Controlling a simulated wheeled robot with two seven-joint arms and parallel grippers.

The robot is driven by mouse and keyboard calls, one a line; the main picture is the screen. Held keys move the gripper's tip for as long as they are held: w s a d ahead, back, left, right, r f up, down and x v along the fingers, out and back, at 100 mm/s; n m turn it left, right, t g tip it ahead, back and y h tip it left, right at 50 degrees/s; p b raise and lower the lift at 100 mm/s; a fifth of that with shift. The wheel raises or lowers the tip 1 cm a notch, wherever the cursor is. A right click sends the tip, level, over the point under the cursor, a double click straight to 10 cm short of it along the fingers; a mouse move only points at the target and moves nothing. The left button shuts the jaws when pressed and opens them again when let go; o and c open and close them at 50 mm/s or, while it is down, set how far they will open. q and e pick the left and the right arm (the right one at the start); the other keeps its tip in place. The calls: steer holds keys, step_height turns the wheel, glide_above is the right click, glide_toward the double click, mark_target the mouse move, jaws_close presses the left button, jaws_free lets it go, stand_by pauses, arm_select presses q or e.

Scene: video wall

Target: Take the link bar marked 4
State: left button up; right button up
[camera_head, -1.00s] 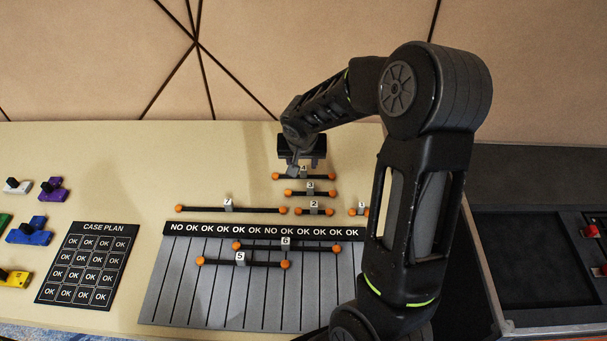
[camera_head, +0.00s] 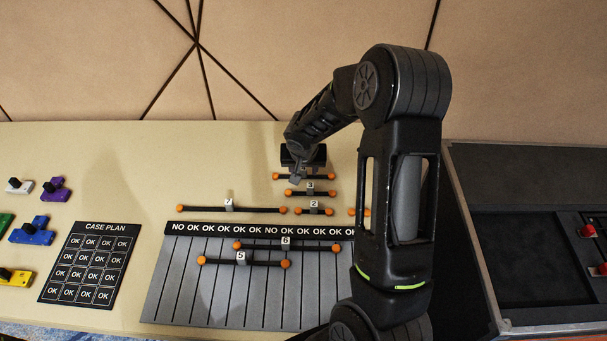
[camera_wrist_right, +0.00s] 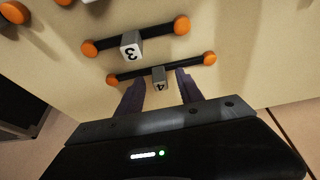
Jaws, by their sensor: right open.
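The link bar marked 4 (camera_head: 322,177) is a black bar with orange ball ends and a grey tag, lying at the far end of the group of bars. It also shows in the right wrist view (camera_wrist_right: 186,69), with its tag upside down. My right gripper (camera_head: 301,174) is over the middle of this bar and hides its tag in the head view. In the right wrist view its open fingers (camera_wrist_right: 160,89) are on either side of the tag, with a gap to it. I cannot tell the exact height above the bar. My left gripper is not in view.
Bars 7, 6 and 5 (camera_head: 262,263) lie around the striped board (camera_head: 190,300). A case plan (camera_head: 103,228) and coloured pieces are at left. The table behind bar 4 is clear.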

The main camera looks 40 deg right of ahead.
stand_by(0.3)
jaws_close()
stand_by(0.3)
stand_by(0.3)
